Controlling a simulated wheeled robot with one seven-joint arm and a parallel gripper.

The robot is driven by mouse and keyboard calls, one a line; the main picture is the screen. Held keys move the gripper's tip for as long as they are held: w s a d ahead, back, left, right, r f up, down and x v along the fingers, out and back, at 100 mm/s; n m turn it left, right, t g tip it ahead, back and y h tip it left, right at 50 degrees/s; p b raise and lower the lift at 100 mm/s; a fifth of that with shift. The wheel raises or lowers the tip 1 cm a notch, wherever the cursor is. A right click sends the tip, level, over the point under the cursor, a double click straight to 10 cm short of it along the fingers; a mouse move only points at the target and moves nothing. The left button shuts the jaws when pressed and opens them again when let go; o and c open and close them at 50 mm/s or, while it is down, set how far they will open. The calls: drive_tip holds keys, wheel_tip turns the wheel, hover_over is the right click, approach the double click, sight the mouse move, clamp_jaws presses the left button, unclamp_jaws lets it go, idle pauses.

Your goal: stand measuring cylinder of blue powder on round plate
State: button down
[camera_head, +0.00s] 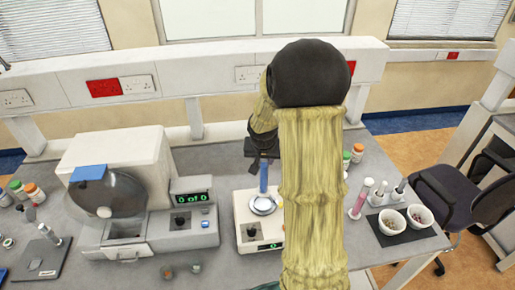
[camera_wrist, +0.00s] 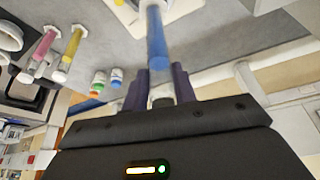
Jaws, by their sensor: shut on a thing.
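The measuring cylinder of blue powder (camera_head: 263,178) is held roughly upright in my gripper (camera_head: 263,157). In the wrist view the blue cylinder (camera_wrist: 156,35) runs out from between the two dark fingers of my gripper (camera_wrist: 160,74), which are shut on it. The round plate (camera_head: 263,205) is a shiny disc on top of a white balance (camera_head: 245,228). The cylinder's lower end is at or just above the plate. I cannot tell whether it touches. My arm hides the balance's right side.
A large white machine with a dark drum (camera_head: 112,190) stands left of the balance. Right of my arm are a pink cylinder (camera_head: 361,198) and two white bowls (camera_head: 418,216) on a dark mat. Small lidded jars (camera_head: 357,152) stand behind. A raised white ledge runs along the back.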

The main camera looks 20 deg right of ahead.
sight(264, 173)
drive_tip(key=shift+w+d, duration=0.1)
drive_tip(key=shift+w, duration=0.2)
drive_tip(key=shift+r, duration=0.1)
drive_tip(key=shift+f, duration=0.2)
drive_tip(key=shift+f+b, duration=2.8)
drive_tip(key=shift+f, duration=0.45)
drive_tip(key=shift+s, duration=0.15)
drive_tip(key=shift+d+f+b, duration=0.1)
drive_tip(key=shift+f+b, duration=0.2)
drive_tip(key=shift+b, duration=0.1)
